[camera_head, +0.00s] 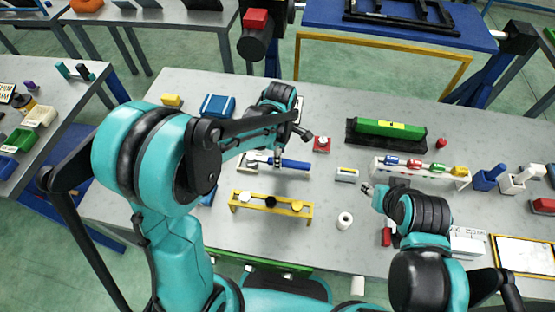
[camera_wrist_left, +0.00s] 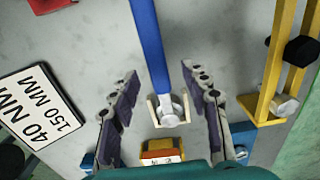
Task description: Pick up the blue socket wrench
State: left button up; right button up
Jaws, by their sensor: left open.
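The blue socket wrench has a long blue handle (camera_head: 295,163) and a light metal head. It lies across the grey table in the head view. In the left wrist view its blue handle (camera_wrist_left: 150,45) runs down from the top edge, and its head sits at a small pale forked holder (camera_wrist_left: 154,112). My left gripper (camera_wrist_left: 162,88) is open, with one finger on each side of the wrench and visible gaps to both. In the head view the left arm partly covers this area. My right gripper (camera_head: 368,188) is over the table to the right, away from the wrench; its jaw gap is unclear.
A yellow rack (camera_head: 270,208) with round and hex pieces stands in front of the wrench. A 40 NM 150 MM sign (camera_wrist_left: 38,108) lies beside it. A red block (camera_head: 321,145) and a white roll (camera_head: 344,220) are to the right. A blue box (camera_head: 217,106) stands behind.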

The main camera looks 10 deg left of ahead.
pick_arm(q)
jog(key=shift+a+f, duration=0.2)
jog(key=shift+f, duration=0.25)
jog(key=f, duration=0.1)
jog(key=f+b, duration=0.1)
jog(key=f, duration=0.1)
jog(key=shift+w+a+f+b, duration=0.25)
jog(key=shift+f+b, duration=0.1)
jog(key=shift+f, duration=0.4)
jog(key=shift+r, duration=0.1)
grip_shut()
